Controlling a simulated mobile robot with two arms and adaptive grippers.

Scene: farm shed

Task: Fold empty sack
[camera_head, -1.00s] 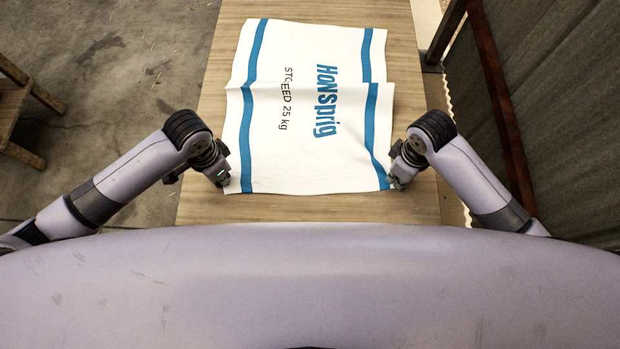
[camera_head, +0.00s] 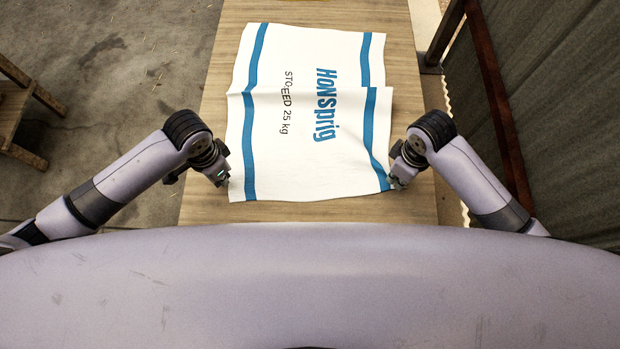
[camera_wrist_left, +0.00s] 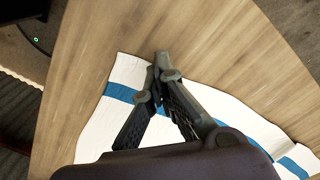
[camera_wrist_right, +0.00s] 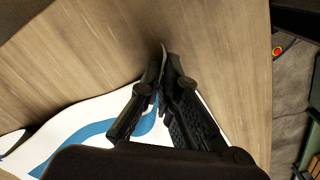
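The white sack (camera_head: 300,165), with two blue stripes and dark printing, lies mostly flat on the wooden table, with a crosswise crease through its middle. My left gripper (camera_head: 224,178) is at its near left corner. In the left wrist view, its fingertips (camera_wrist_left: 160,62) are together over the sack's edge (camera_wrist_left: 125,70); I cannot see cloth pinched between them. My right gripper (camera_head: 395,180) is at the near right corner. In the right wrist view, its fingertips (camera_wrist_right: 163,58) are together, and the sack's corner (camera_wrist_right: 150,92) runs up between the fingers.
The wooden table (camera_head: 225,60) has bare strips around the sack. A wooden stool (camera_head: 20,110) stands on the concrete floor at the left. A corrugated wall (camera_head: 570,120) with a dark post frame is close on the right.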

